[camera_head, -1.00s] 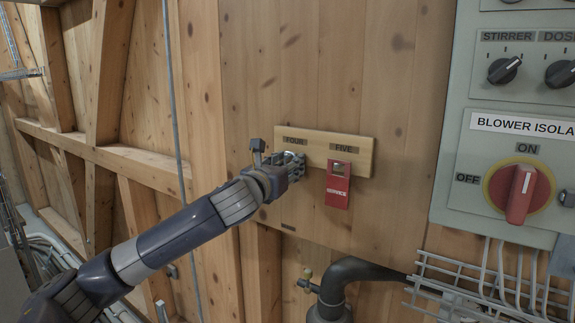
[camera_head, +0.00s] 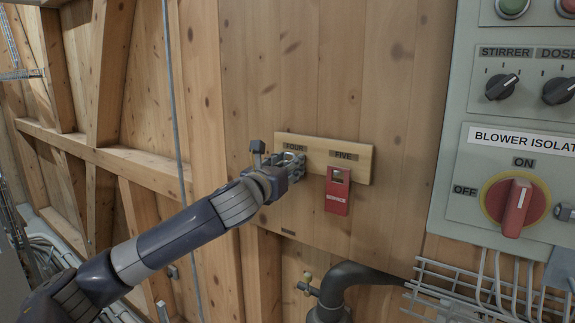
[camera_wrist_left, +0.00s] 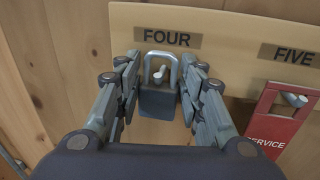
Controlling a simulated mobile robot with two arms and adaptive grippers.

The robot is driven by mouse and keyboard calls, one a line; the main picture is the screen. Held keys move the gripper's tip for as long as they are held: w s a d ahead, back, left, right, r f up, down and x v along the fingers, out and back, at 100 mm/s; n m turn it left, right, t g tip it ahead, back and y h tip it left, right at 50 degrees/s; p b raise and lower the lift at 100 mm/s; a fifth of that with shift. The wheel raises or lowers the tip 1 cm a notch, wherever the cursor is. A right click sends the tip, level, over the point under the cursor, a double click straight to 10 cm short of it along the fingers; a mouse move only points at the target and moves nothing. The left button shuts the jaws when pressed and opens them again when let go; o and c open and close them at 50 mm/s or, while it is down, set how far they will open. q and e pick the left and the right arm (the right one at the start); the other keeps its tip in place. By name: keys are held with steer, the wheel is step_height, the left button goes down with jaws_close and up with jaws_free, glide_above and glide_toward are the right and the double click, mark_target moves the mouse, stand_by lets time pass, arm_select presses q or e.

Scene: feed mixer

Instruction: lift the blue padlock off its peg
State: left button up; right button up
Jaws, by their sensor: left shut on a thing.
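The padlock (camera_wrist_left: 158,101) has a dark blue-grey body and a bright metal shackle. In the left wrist view it hangs under the FOUR label, with the peg (camera_wrist_left: 160,75) inside the shackle loop. My left gripper (camera_head: 296,164) is at the FOUR place on the wooden peg board (camera_head: 322,160). Its fingers stand on both sides of the padlock and are shut on it in the left wrist view (camera_wrist_left: 160,84). In the head view the fingers hide most of the padlock. My right gripper is not in view.
A red SERVICE tag (camera_head: 337,191) hangs on the FIVE peg, close to the right of my left gripper. A grey control panel (camera_head: 462,150) with a red isolator knob (camera_head: 516,208) is further right. A dark pipe (camera_head: 345,280) and wire tray (camera_head: 450,280) lie below.

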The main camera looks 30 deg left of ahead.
arm_select(q)
steer(key=shift+s, duration=0.1)
steer(key=s, duration=0.8)
steer(key=shift+s+a, duration=0.15)
steer(key=shift+a, duration=0.25)
steer(key=shift+s, duration=0.85)
steer(key=shift+c, duration=0.6)
